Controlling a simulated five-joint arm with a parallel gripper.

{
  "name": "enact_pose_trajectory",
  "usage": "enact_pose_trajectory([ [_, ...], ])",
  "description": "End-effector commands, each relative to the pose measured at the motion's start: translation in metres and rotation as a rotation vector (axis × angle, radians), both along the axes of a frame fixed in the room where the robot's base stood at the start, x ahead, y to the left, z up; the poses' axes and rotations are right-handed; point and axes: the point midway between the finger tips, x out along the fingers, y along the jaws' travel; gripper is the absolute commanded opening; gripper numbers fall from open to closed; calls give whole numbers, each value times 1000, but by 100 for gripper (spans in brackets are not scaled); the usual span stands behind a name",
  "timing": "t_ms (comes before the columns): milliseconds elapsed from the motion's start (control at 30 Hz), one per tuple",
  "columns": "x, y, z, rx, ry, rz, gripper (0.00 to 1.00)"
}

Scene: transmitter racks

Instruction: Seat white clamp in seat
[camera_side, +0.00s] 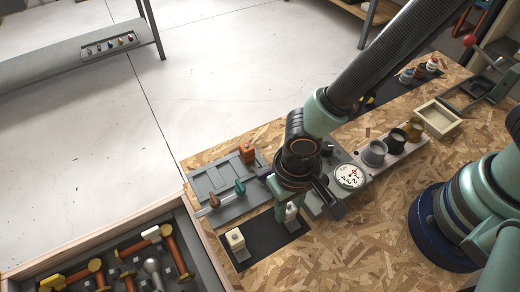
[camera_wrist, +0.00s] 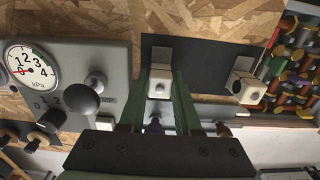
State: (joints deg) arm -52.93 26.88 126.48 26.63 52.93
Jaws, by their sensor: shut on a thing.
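A white clamp (camera_side: 291,209) is at my gripper's fingertips over the dark mat (camera_side: 268,240). In the wrist view the white clamp (camera_wrist: 160,84) sits between my two green fingers, and my gripper (camera_wrist: 164,72) is shut on it. The side view shows my gripper (camera_side: 285,213) pointing down at the mat's right part. I cannot tell whether the clamp touches the mat. A second white block (camera_side: 236,241) stands on the mat's left part; it also shows in the wrist view (camera_wrist: 246,88). I cannot pick out the seat for certain; the grey rack (camera_side: 215,180) lies behind the mat.
Orange (camera_side: 248,152), teal (camera_side: 240,187) and brown (camera_side: 214,200) pieces stand in the rack. A panel with a round gauge (camera_side: 350,177) is right of my gripper, a dark knob (camera_wrist: 83,98) close by. A drawer of tools (camera_side: 120,260) lies front left. The front board is clear.

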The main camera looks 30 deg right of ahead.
Motion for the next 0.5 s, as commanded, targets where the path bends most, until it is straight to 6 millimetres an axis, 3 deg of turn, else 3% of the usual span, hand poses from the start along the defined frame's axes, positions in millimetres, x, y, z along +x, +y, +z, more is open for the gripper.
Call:
enact_pose_trajectory([
  [267, 0, 0, 8, 1, -1, 0, 0],
  [500, 1, 1, 37, 5, -4, 0, 0],
])
